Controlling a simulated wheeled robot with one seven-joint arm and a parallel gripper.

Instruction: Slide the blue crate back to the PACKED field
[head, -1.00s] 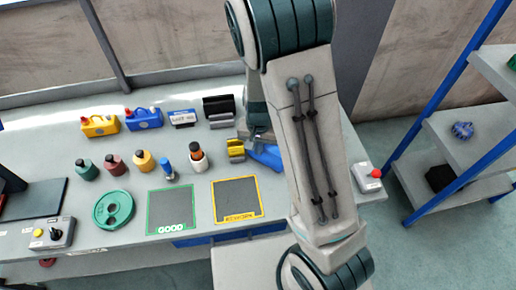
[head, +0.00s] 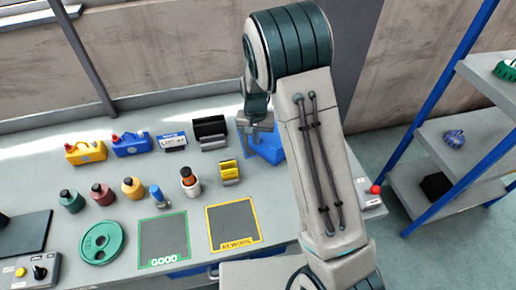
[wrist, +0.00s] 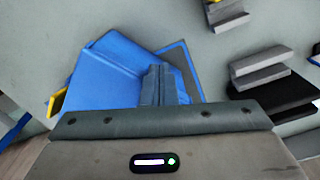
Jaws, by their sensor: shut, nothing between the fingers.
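The blue crate (head: 267,150) stands at the back right of the bench in the head view, turned at an angle and partly behind my arm. It fills the left middle of the wrist view (wrist: 105,75). A grey field with a blue edge (wrist: 183,62) shows from under the crate's right side there; its label is hidden. The crate appears to overlap the field, but I cannot tell how much of it. My gripper (wrist: 165,85) is shut and empty, with its fingertips against or just over the crate's near edge. It is at the crate's back side in the head view (head: 258,122).
A black block (head: 210,131) and a yellow-and-grey block (head: 229,172) stand left of the crate. The GOOD field (head: 163,241) and REWORK field (head: 233,225) lie empty in front. A control box with a red button (head: 371,194) is to the right.

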